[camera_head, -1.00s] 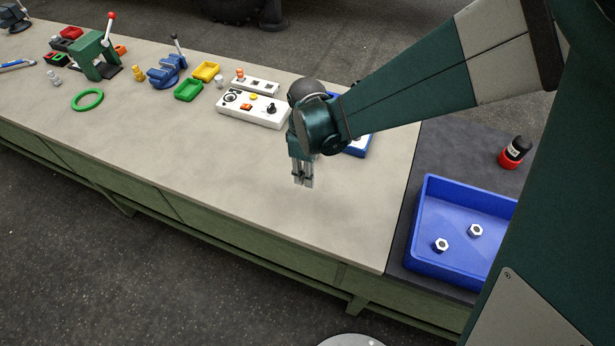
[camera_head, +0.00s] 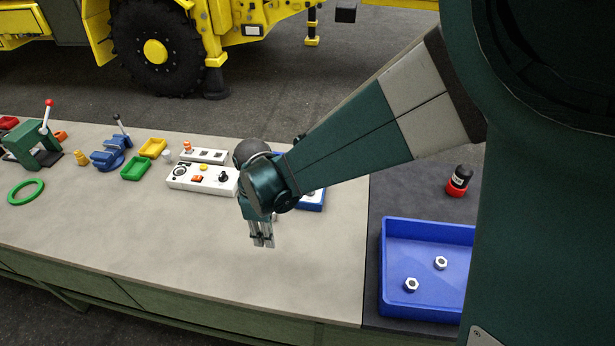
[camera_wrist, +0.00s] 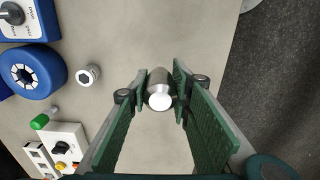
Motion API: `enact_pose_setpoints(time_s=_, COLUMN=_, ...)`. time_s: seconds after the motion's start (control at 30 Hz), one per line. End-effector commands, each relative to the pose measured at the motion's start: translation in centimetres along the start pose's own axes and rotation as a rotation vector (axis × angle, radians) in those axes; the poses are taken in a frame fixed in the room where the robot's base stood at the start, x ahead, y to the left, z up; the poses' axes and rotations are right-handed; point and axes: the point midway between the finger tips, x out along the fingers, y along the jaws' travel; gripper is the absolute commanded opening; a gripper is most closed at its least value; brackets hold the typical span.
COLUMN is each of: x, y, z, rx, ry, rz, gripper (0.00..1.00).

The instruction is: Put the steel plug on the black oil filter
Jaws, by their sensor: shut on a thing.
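My gripper (camera_head: 262,241) hangs fingers down over the bare front part of the bench. In the wrist view my gripper (camera_wrist: 160,90) is shut on a shiny steel cylinder, the steel plug (camera_wrist: 160,96), between its two green fingers. The plug's pale round end faces the camera. In the head view the plug cannot be made out.
The blue tray (camera_head: 384,275) at the right holds two hex nuts (camera_head: 441,263). A white control box (camera_head: 200,180) and green tray (camera_head: 136,168) stand left of my gripper.

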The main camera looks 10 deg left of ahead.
Motion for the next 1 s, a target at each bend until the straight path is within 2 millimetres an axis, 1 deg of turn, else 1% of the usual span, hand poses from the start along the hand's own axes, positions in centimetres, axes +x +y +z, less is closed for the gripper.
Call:
enact_pose_setpoints(time_s=0.27, x=-0.1, y=0.2, z=0.1, rx=0.002, ry=0.000, rz=0.000, gripper=0.05)
enact_pose_setpoints(time_s=0.37, x=-0.2, y=0.6, z=0.3, rx=0.009, ry=0.000, rz=0.000, gripper=0.05)
enact_pose_setpoints(time_s=0.47, x=-0.4, y=1.5, z=0.7, rx=0.022, ry=0.000, rz=0.000, gripper=0.05)
enact_pose_setpoints(time_s=0.57, x=-0.7, y=2.8, z=1.3, rx=0.042, ry=0.000, rz=0.000, gripper=0.05)
enact_pose_setpoints(time_s=0.67, x=-1.1, y=4.6, z=2.2, rx=0.069, ry=0.000, rz=0.000, gripper=0.05)
enact_pose_setpoints(time_s=0.87, x=-2.1, y=8.8, z=4.8, rx=0.134, ry=0.000, rz=0.000, gripper=0.05)
enact_pose_setpoints(time_s=1.0, x=-2.8, y=11.8, z=6.9, rx=0.182, ry=0.001, rz=0.000, gripper=0.05)
